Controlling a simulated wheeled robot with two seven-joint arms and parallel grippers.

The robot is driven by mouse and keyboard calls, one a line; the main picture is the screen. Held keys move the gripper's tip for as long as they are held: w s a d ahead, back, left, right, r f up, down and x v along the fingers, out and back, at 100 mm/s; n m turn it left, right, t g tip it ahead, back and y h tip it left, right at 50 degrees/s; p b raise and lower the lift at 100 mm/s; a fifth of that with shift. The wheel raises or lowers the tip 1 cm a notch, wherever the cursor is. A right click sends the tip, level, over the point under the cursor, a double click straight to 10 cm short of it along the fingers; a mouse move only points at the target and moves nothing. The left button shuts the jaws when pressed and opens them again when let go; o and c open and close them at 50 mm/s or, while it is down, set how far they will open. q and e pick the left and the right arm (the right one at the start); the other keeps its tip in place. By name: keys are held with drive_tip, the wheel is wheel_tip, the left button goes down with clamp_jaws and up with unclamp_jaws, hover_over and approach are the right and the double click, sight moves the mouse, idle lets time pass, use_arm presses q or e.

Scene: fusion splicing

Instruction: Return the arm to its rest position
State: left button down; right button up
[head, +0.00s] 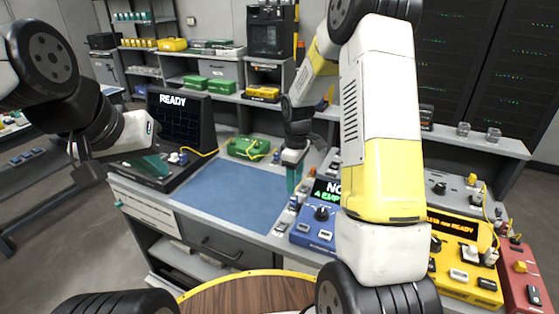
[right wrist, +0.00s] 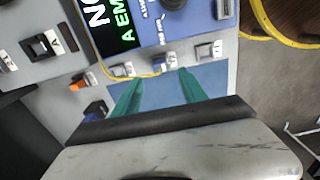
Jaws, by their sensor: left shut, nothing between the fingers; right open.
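My left gripper (head: 152,166) is at the left in the head view, with teal fingers shut and nothing between them. It is in front of the black monitor reading READY (head: 178,115), above the left end of the bench. My right gripper (head: 293,178) points down near the right edge of the blue mat (head: 225,195), beside the blue device (head: 318,225). In the right wrist view my right gripper (right wrist: 158,82) has its two teal fingers apart and empty, with the blue device (right wrist: 195,25) just beyond the tips. My right forearm hides part of that device and the bench behind it.
A green unit with a yellow cable (head: 247,148) stands behind the mat. A yellow device (head: 465,265) and a red device (head: 527,280) stand at the right. Shelves with boxes (head: 200,85) and dark server racks (head: 500,75) are behind. The blue mat is mostly clear.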

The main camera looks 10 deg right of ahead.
drive_tip(key=s+r+m+t+y, duration=0.1)
drive_tip(key=s+r+m+t, duration=0.15)
drive_tip(key=s+r, duration=0.45)
drive_tip(key=s+r+m+t, duration=0.1)
drive_tip(key=s+r+m, duration=0.2)
drive_tip(key=r, duration=0.8)
drive_tip(key=s+a+r+m+t, duration=0.1)
drive_tip(key=s+r+m, duration=0.1)
drive_tip(key=s, duration=0.5)
drive_tip(key=s+a+r+m+t+y, duration=0.1)
drive_tip(key=s+r+m, duration=0.2)
drive_tip(key=s+r, duration=0.2)
drive_tip(key=shift+s+t, duration=0.35)
drive_tip(key=shift+s, duration=0.75)
drive_tip(key=shift+a, duration=0.1)
